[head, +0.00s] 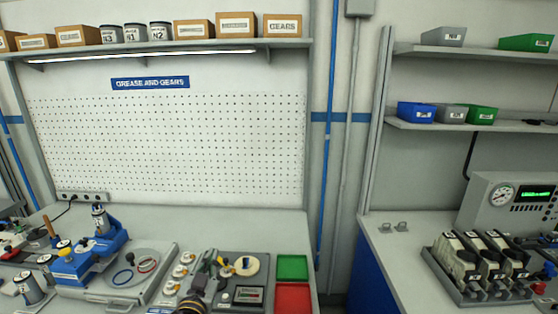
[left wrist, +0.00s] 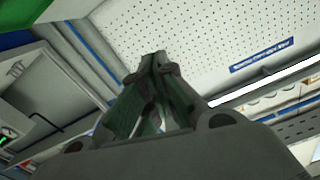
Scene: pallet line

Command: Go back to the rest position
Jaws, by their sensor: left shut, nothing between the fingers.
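My left gripper (head: 212,258) shows small at the bottom centre of the head view, above the workbench (head: 225,225). In the left wrist view its dark fingers (left wrist: 155,62) point up the picture and meet at the tips, with nothing between them. The pegboard (left wrist: 190,50) is behind them there, tilted. In the head view, the gripper overlaps a dark grey panel (head: 262,263) that holds a pale yellow ring (head: 247,265) and a small display. My right gripper is out of view.
A green tray (head: 292,267) and a red tray (head: 293,298) lie to the right of the panel. A blue fixture (head: 90,255) and a round plate (head: 130,275) stand to the left. The back of the workbench is clear.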

